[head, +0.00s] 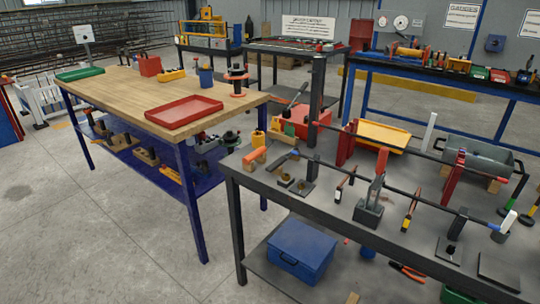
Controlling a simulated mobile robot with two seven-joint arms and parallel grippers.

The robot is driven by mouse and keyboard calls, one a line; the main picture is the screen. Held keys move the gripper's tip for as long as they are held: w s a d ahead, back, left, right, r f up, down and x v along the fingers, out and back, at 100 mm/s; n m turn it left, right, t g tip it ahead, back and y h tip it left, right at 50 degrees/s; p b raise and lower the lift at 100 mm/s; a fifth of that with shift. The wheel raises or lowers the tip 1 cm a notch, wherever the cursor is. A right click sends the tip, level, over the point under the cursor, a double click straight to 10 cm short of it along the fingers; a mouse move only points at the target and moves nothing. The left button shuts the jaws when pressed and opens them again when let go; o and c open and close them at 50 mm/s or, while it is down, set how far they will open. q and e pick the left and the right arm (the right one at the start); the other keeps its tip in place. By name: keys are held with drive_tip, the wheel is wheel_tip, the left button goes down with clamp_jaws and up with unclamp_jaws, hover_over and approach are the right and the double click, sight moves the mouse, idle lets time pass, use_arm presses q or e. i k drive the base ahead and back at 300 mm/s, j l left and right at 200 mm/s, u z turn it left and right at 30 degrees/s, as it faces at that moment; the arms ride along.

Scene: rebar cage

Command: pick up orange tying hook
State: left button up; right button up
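An orange handle-shaped piece (255,155) lies at the far left corner of the dark workbench (312,207); it may be the orange tying hook, but it is too small to tell. A slim tool with orange parts (409,214) lies farther right on the same bench, behind its front edge. A second slim tool with reddish-orange handles (344,182) lies left of the grey bar stand (369,206). Neither of my grippers shows in the head view.
A long dark bar runs above the workbench on stands. A blue toolbox (301,249) sits on its lower shelf. A wood-topped table (128,94) with a red tray (184,111) stands to the left. The concrete floor at lower left is clear.

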sight(252, 156)
drive_tip(key=i+j+z, duration=0.1)
drive_tip(key=z, duration=1.05)
drive_tip(key=j+z, duration=0.65)
drive_tip(key=z, duration=0.15)
drive_tip(key=j+z, duration=0.25)
drive_tip(key=k+j+z, duration=0.2)
drive_tip(key=j, duration=0.25)
drive_tip(key=k+j+z, duration=0.1)
drive_tip(key=j, duration=0.3)
drive_tip(key=k+j+z, duration=0.1)
drive_tip(key=j, duration=0.25)
drive_tip(key=k+j+z, duration=0.1)
drive_tip(key=j, duration=0.3)
drive_tip(key=k+j+z, duration=0.1)
drive_tip(key=j, duration=0.25)
drive_tip(key=k, duration=0.1)
